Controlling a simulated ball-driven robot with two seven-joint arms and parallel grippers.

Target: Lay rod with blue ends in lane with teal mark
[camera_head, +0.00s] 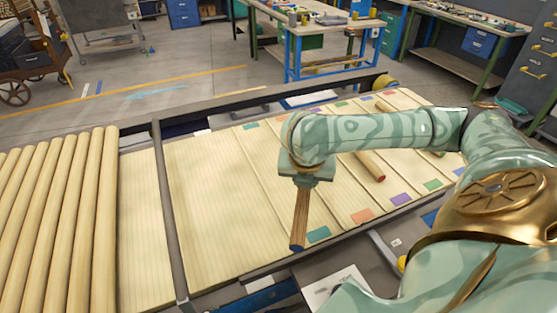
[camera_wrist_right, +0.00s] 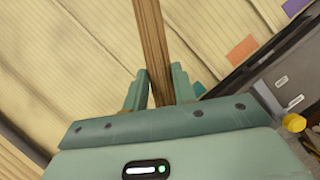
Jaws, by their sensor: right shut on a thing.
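My right gripper (camera_head: 303,182) is shut on a brown wooden rod (camera_head: 300,218) with a blue end (camera_head: 297,247). In the head view the rod hangs below the gripper, its blue end toward the front edge of the board. In the right wrist view the rod (camera_wrist_right: 153,50) stands between the two fingers (camera_wrist_right: 158,90). The lane with the teal mark (camera_head: 318,234) lies just right of the rod's lower part, with a matching far mark (camera_head: 250,126). The teal mark is partly hidden in the wrist view (camera_wrist_right: 198,89). The rod's other end is hidden. My left gripper is out of view.
Further right are lanes with orange (camera_head: 362,216), purple (camera_head: 400,199) and green (camera_head: 432,185) marks. A rod with a red end (camera_head: 370,166) lies on the board. Thick pale poles (camera_head: 60,220) fill the left side. A dark bar (camera_head: 167,215) stands between.

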